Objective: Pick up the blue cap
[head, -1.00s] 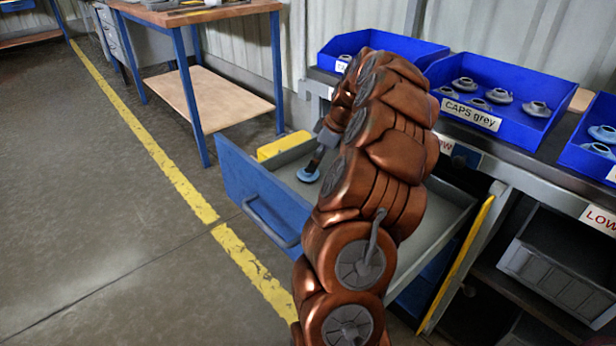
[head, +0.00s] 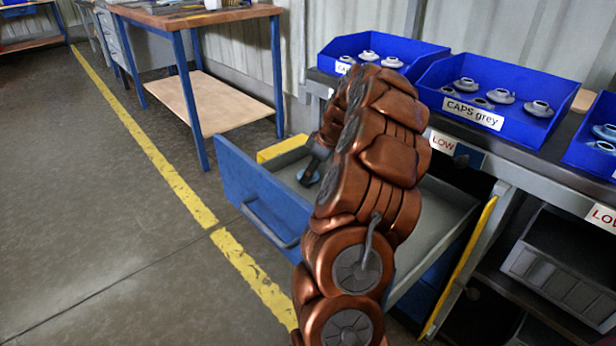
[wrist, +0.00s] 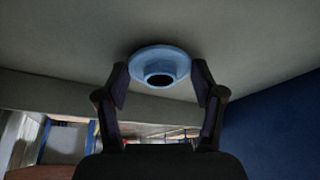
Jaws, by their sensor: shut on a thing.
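The blue cap (wrist: 160,64) is a light blue disc with a raised collar around a dark hole. It lies on the drawer floor. My gripper (wrist: 160,82) has its two dark fingers against opposite sides of the cap and is shut on it. In the head view the cap (head: 308,177) shows as a small blue patch inside the open drawer, partly hidden by my gripper (head: 311,172) and my copper arm. I cannot tell any gap between cap and drawer floor.
The blue-fronted drawer (head: 250,190) is pulled open, with a yellow item (head: 281,148) at its far corner. Blue bins, one labelled CAPS grey (head: 530,125), stand on the bench to the right. A wooden workbench (head: 200,17) stands behind. The floor at left is clear.

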